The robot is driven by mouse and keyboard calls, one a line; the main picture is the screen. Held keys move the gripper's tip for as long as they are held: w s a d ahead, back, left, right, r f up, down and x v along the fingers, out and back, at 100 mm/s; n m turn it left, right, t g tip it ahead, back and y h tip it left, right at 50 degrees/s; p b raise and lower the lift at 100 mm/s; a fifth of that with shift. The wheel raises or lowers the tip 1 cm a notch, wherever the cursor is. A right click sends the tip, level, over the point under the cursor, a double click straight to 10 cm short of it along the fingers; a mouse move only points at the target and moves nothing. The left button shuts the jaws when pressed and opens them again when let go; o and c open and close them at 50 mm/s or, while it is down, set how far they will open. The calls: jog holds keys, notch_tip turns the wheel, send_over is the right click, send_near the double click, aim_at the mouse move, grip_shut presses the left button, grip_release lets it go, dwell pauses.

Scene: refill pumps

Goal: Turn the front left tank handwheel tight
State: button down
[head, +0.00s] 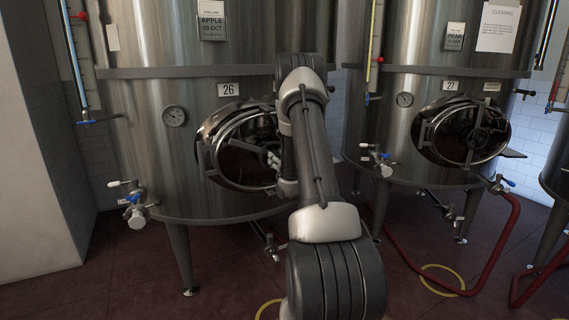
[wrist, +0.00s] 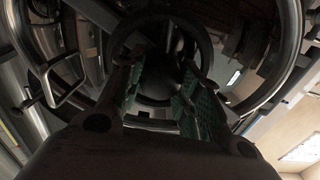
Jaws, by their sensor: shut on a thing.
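The left steel tank (head: 165,110) carries number 26 and has an oval manway door (head: 240,143) on its front. My arm crosses the right part of this door in the head view and hides its handwheel there. My gripper (head: 278,160) is at the door, mostly hidden behind my arm. In the wrist view the dark round handwheel (wrist: 165,13) is straight ahead, with its hub between the green-padded fingers of my gripper (wrist: 168,85). The gripper is shut on the handwheel. The exact contact of the pads is too dark to make out.
A second tank (head: 420,85), number 27, stands to the right with its own door and handwheel. A valve (head: 132,203) sticks out at the left tank's lower left. A red hose (head: 500,250) lies on the floor at right. A pale wall (head: 40,150) stands at left.

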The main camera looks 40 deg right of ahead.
jog(key=m, duration=0.6)
jog(key=shift+m, duration=0.3)
jog(key=m, duration=0.6)
jog(key=shift+d, duration=0.1)
jog(key=shift+m, duration=0.3)
jog(key=c, duration=1)
grip_release()
jog(key=v, duration=1.2)
